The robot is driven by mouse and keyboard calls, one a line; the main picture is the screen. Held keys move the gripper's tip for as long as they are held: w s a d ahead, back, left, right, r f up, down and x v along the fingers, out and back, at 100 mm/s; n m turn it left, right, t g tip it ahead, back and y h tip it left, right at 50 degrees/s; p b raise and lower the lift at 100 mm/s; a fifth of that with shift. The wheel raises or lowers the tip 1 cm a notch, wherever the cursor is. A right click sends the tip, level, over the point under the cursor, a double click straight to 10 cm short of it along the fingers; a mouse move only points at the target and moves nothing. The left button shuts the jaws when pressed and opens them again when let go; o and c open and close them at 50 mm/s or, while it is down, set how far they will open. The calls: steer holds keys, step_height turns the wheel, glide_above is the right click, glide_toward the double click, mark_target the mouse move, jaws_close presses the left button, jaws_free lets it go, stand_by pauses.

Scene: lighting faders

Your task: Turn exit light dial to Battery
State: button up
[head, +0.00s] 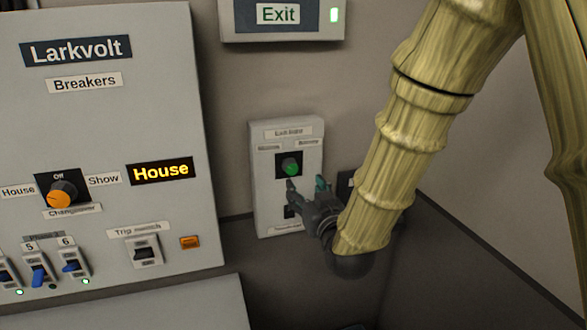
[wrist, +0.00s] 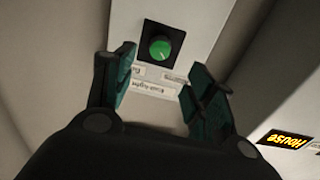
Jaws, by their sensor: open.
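The exit light dial (head: 290,168) is a green round knob on a black square, set in a pale wall box (head: 266,205). Small labels sit above it at left and right, too small to read surely in the head view. In the wrist view the green dial (wrist: 160,48) sits beyond the fingertips, a little above the gap between them. My gripper (head: 307,187) is open and empty, just below and in front of the dial, apart from it in the wrist view. Its teal-padded fingers (wrist: 158,88) stand wide. The gripper hides part of the box's lower half in the head view.
A Larkvolt breaker panel (head: 110,110) stands left, with an orange changeover dial (head: 62,193), switches and a lit House sign (head: 160,171). An Exit sign (head: 280,15) with a green light hangs above the box. Plain wall lies between panel and box.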

mark_target(293, 171)
steer(key=p+x, duration=0.3)
steer(key=x, duration=0.5)
steer(key=shift+w+a+p, duration=0.1)
steer(key=shift+w+p, duration=0.25)
steer(key=shift+p+x, duration=0.3)
steer(key=shift+x, duration=0.6)
steer(key=shift+f, duration=0.15)
steer(key=shift+c, duration=0.5)
steer(key=c, duration=0.9)
